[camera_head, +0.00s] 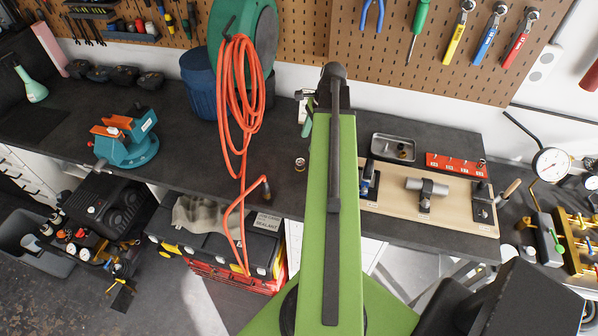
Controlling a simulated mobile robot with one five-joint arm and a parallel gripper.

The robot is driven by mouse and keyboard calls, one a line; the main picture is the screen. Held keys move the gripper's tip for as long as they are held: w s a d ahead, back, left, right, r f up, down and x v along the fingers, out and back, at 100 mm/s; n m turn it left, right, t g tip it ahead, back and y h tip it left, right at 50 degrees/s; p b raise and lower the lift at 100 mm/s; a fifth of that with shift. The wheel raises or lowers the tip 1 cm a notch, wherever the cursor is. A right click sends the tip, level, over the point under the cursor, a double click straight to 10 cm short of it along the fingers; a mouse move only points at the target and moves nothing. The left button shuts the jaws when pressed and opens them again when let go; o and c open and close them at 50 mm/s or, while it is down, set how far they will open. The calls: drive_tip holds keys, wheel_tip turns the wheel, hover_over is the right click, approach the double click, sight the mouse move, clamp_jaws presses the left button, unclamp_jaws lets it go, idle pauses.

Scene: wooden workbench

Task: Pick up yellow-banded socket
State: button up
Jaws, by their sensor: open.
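A small round socket (300,164) with a yellowish band stands on the dark workbench top, just left of my green arm. My arm reaches away from the camera over the bench. My gripper (305,95) shows only in part at the arm's far end, beyond the socket in the picture. It is open, and I see nothing held in it. The arm hides the bench directly beneath it.
An orange hose (240,90) hangs left of the socket. A teal vise (127,139) stands further left. Right of the arm are a metal tray (379,155), a red block (455,164) and a wooden fixture board (455,222). The bench around the socket looks clear.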

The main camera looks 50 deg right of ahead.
sight(300, 162)
drive_tip(key=b+x, duration=0.9)
drive_tip(key=x, duration=0.3)
drive_tip(key=shift+a+b, duration=0.1)
drive_tip(key=shift+b, duration=0.3)
drive_tip(key=shift+r, duration=0.2)
clamp_jaws()
